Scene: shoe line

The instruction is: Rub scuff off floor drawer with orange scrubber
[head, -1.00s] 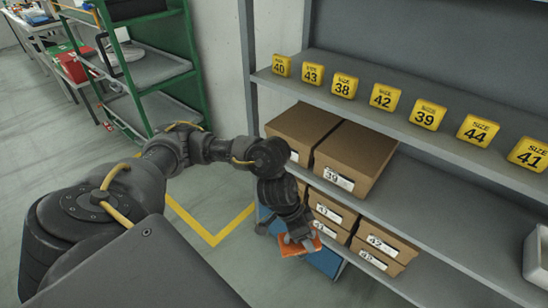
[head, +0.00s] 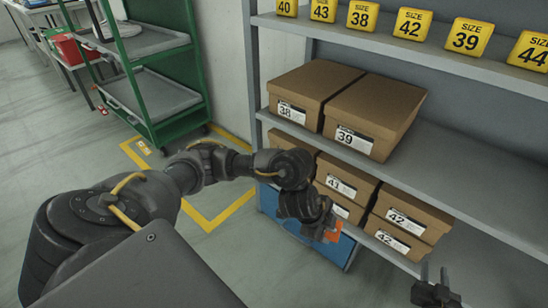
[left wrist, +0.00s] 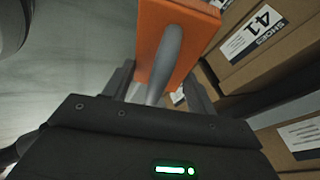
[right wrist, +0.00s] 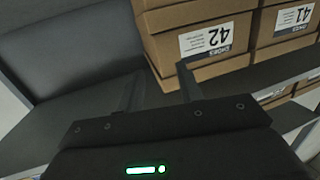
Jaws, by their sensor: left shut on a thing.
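The orange scrubber (head: 333,234) is held by my left gripper (head: 320,224) in front of the blue floor drawer (head: 338,252), under the shelf's left end. I cannot tell whether it touches the drawer. In the left wrist view, the scrubber's orange block (left wrist: 150,42) and grey handle (left wrist: 168,62) show, with the handle between the fingers. The arm and scrubber hide part of the drawer front, and I can make out no scuff on it. My right gripper (head: 435,276) is open and empty at the lower right; it also shows in the right wrist view (right wrist: 160,92).
Shoe boxes stand on the middle shelf (head: 375,108) and lower, including size 42 boxes (head: 410,213) close to both grippers. Yellow size signs (head: 412,23) line the top shelf. A green cart (head: 150,80) stands at the left. Grey floor (head: 80,160) is clear.

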